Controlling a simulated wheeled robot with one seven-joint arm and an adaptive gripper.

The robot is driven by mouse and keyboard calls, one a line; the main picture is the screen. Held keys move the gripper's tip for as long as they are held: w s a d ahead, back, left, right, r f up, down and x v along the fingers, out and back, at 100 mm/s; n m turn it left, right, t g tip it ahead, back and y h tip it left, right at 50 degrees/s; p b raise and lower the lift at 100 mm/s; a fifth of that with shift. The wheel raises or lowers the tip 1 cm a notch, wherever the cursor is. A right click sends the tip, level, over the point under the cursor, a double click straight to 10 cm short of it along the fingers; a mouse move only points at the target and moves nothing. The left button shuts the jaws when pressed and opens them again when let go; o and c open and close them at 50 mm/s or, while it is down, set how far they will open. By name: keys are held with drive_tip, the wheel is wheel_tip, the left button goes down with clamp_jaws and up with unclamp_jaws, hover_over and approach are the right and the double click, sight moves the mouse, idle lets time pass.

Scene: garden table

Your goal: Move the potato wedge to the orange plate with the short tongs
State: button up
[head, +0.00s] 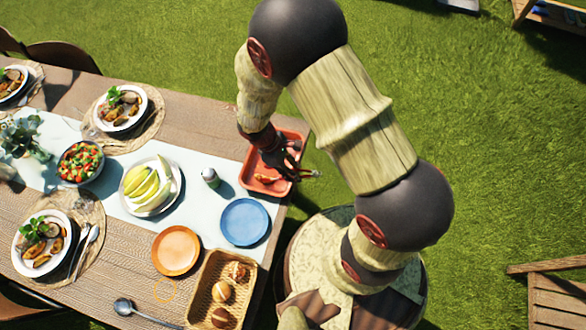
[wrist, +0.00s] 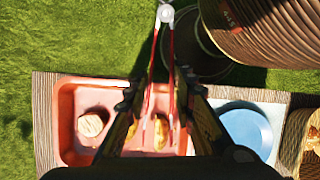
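The short tongs (wrist: 171,62) have red arms and a silver pivot end. In the wrist view they lie between the fingers of my gripper (wrist: 163,85), and the pivot end points away past the table edge. In the head view my gripper (head: 284,163) is low over the red tray (head: 254,150). I cannot tell whether the fingers press on the tongs or only flank them. A yellowish potato wedge (wrist: 160,133) lies in the tray between the tong arms; my fingers partly hide the tray. The orange plate (head: 176,250) is empty, at the table's near side.
An empty blue plate (head: 245,222) stands between the tray and a wicker basket (head: 208,306) of rolls. A small shaker (head: 210,177) and a plate of melon slices (head: 165,184) are left of the tray. A round pale piece (wrist: 92,124) also lies in the tray.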

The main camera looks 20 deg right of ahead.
drive_tip(key=shift+f+b, duration=0.35)
drive_tip(key=shift+f, duration=0.5)
drive_tip(key=shift+o, duration=0.3)
drive_tip(key=shift+c, duration=0.7)
clamp_jaws()
drive_tip(key=shift+r, duration=0.15)
wheel_tip(320, 180, up, 12)
drive_tip(key=p, duration=0.9)
drive_tip(key=shift+p, duration=0.35)
